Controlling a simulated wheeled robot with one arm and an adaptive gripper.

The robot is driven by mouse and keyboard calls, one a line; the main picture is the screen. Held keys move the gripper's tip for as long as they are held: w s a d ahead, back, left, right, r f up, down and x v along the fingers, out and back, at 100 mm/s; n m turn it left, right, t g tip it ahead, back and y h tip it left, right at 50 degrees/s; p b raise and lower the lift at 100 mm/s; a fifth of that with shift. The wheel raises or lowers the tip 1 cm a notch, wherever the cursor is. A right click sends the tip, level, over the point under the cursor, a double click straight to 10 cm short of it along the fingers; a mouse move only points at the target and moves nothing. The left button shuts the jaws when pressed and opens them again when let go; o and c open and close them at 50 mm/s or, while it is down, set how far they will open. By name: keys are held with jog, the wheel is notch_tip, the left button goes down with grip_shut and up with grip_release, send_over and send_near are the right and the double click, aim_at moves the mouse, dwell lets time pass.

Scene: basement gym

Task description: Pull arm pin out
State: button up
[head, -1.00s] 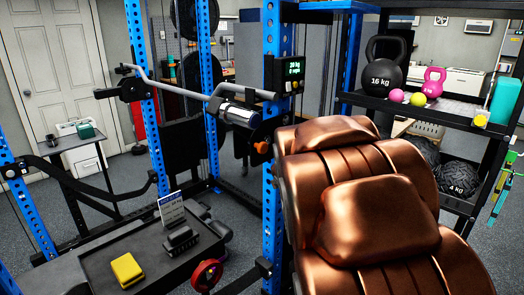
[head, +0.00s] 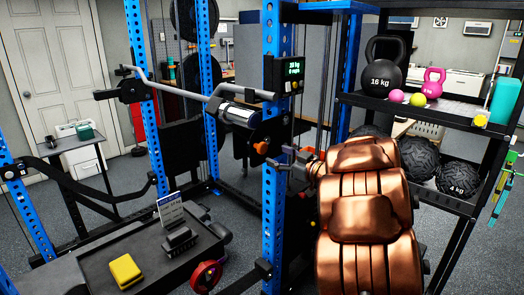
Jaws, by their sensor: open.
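The likely arm pin is a small orange knob (head: 260,148) on the black plate beside the front blue upright, below the end of the bent grey bar (head: 200,97). My gripper (head: 283,158) is in front of the upright, just right of the orange knob, with its grey fingers pointing left towards it. The fingers are open and look apart from the knob, with nothing seen between them. The exact depth between them is hard to tell. The pin's shaft is hidden.
The blue upright (head: 271,220) is close to my gripper. A display box (head: 287,73) hangs above. A black bench (head: 150,255) holds a yellow block (head: 126,270). A shelf with kettlebells (head: 385,68) and medicine balls stands at right.

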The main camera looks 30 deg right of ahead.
aim_at(264, 150)
jog(key=shift+p+x, duration=0.75)
jog(key=shift+x, duration=3.1)
jog(key=shift+a, duration=0.1)
grip_shut()
